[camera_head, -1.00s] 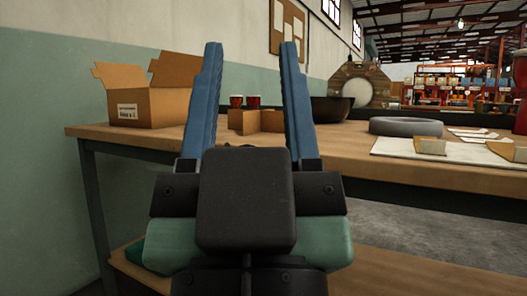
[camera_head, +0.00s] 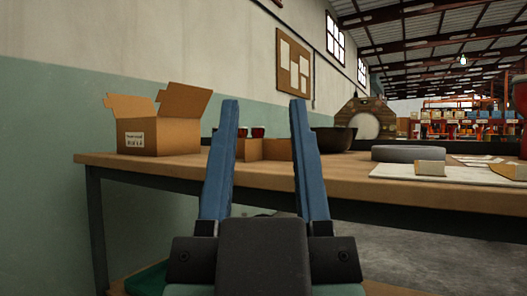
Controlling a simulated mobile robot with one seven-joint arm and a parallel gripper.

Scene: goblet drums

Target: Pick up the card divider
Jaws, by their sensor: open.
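A low brown cardboard piece with an upright fold, which looks like the card divider (camera_head: 277,149), stands on the wooden workbench (camera_head: 180,168). It appears between and beyond my blue fingers, and the left finger may hide part of its left end. Two small red cups (camera_head: 258,132) show just behind it. My gripper (camera_head: 264,102) is open and empty, with its fingers pointing up and forward. The fingertips rise above the divider in the picture, and the gripper seems to be on the near side of the bench. The exact gap in depth is hard to tell.
An open cardboard box (camera_head: 158,135) stands at the bench's left end. The bench's front edge runs behind my fingers. A green wall is on the left.

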